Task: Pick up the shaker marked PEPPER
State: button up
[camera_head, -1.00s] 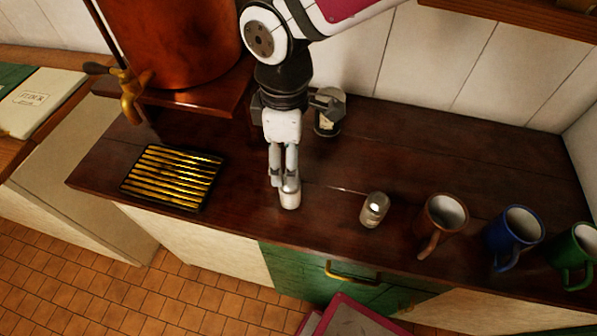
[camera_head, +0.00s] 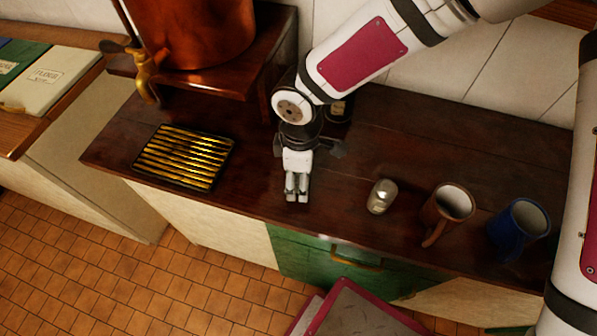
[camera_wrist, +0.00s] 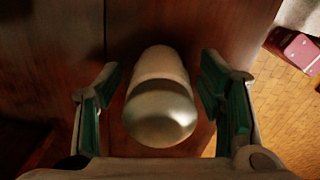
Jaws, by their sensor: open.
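My gripper (camera_head: 297,193) points down at the counter, left of the mugs. In the wrist view my gripper (camera_wrist: 161,72) is open, with its green-padded fingers on either side of a pale shaker (camera_wrist: 160,110) with a rounded metal top. Gaps show between the shaker and both fingers. In the head view this shaker is mostly hidden by the fingers. A second shaker (camera_head: 381,196) with a metal top stands to the right, apart from the gripper. No marking is readable on either shaker, so I cannot tell which says PEPPER.
A brown mug (camera_head: 447,210) and a blue mug (camera_head: 518,228) stand to the right on the dark wooden counter (camera_head: 420,145). A slatted brass drip tray (camera_head: 184,157) lies left, below a copper urn (camera_head: 195,35). A jar (camera_head: 338,108) stands partly hidden behind my arm.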

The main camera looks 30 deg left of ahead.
jog(key=shift+c, duration=0.6)
jog(key=c, duration=1.2)
